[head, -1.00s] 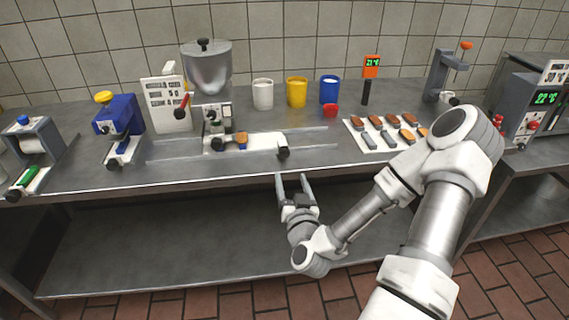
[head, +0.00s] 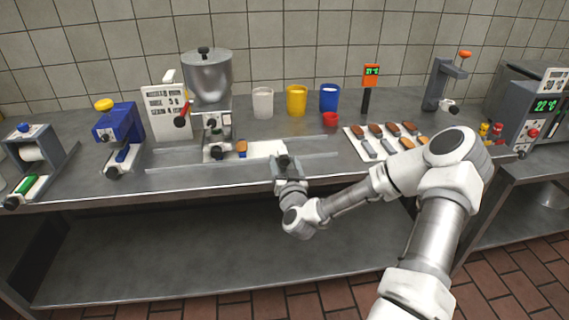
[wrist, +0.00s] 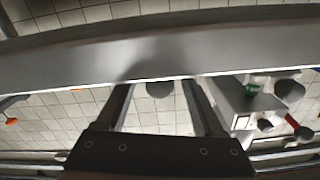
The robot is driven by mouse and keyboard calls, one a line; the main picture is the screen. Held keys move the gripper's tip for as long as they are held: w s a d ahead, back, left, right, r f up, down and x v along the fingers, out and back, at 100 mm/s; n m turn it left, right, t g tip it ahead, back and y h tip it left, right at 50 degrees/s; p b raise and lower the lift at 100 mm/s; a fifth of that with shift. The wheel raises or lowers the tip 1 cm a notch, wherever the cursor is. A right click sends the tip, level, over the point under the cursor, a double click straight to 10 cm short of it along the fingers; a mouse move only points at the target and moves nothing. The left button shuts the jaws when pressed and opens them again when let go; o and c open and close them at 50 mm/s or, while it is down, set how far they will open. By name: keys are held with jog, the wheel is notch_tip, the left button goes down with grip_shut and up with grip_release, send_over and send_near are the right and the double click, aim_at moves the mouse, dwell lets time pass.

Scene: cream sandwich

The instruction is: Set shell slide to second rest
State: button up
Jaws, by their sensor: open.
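The shell slide is the white sled (head: 262,148) on the long rails of the bench, under the hopper machine (head: 208,80). It has a dark round knob at its right front end. My gripper (head: 285,163) is at that end, at the bench's front edge, and mostly hides the knob. In the wrist view my gripper (wrist: 160,98) has its two fingers apart, with a dark round knob (wrist: 158,89) between them and gaps at both sides. Whether a finger touches it I cannot tell. The rest marks along the rails are too small to make out.
A blue machine (head: 118,122) and a grey roller machine (head: 35,150) stand left. White, yellow and blue cups (head: 297,101) stand behind the rails. A white tray (head: 362,150) of shells lies right. The rails right of the sled look clear.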

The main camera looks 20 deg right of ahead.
grip_shut()
dwell(1.3)
